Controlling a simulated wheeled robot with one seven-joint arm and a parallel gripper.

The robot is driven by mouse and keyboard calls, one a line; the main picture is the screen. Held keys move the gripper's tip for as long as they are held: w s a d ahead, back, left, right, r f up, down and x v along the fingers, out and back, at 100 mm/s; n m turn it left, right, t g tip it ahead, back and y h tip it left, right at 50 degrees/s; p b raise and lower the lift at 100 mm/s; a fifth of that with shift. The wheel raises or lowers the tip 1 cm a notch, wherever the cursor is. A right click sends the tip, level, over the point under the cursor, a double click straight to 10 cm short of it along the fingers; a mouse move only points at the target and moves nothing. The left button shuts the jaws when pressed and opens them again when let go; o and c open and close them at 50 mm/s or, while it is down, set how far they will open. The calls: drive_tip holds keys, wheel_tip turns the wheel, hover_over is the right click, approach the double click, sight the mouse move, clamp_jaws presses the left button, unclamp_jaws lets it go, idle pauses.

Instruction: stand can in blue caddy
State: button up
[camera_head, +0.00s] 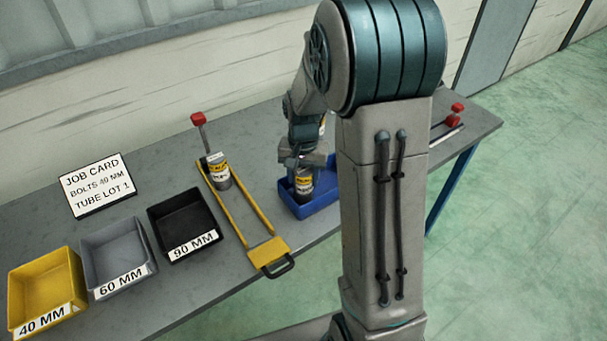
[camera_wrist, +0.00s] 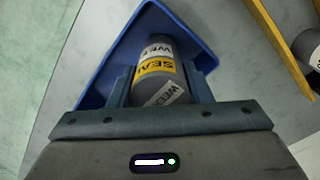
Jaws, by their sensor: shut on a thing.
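A grey can (camera_head: 303,181) with a yellow and white label stands at the blue caddy (camera_head: 318,203), within its walls as seen from the head camera. In the wrist view the can (camera_wrist: 157,67) sits between the two fingers, with the blue caddy (camera_wrist: 92,88) around it. My gripper (camera_head: 303,162) is shut on the can from above; it also shows in the wrist view (camera_wrist: 160,88). The can looks about upright. Whether its base touches the caddy floor is hidden.
A second labelled can (camera_head: 217,172) stands in a yellow frame (camera_head: 262,215) with a red-knobbed lever, left of the caddy. Yellow (camera_head: 45,285), grey (camera_head: 115,255) and black (camera_head: 183,222) bins and a job card (camera_head: 95,185) are further left. My arm hides part of the bench.

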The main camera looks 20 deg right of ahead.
drive_tip(key=shift+f, duration=0.15)
drive_tip(key=shift+f, duration=0.25)
drive_tip(key=o, duration=1.2)
drive_tip(key=shift+r, duration=0.1)
drive_tip(key=shift+c, duration=0.2)
drive_tip(key=shift+r, duration=0.1)
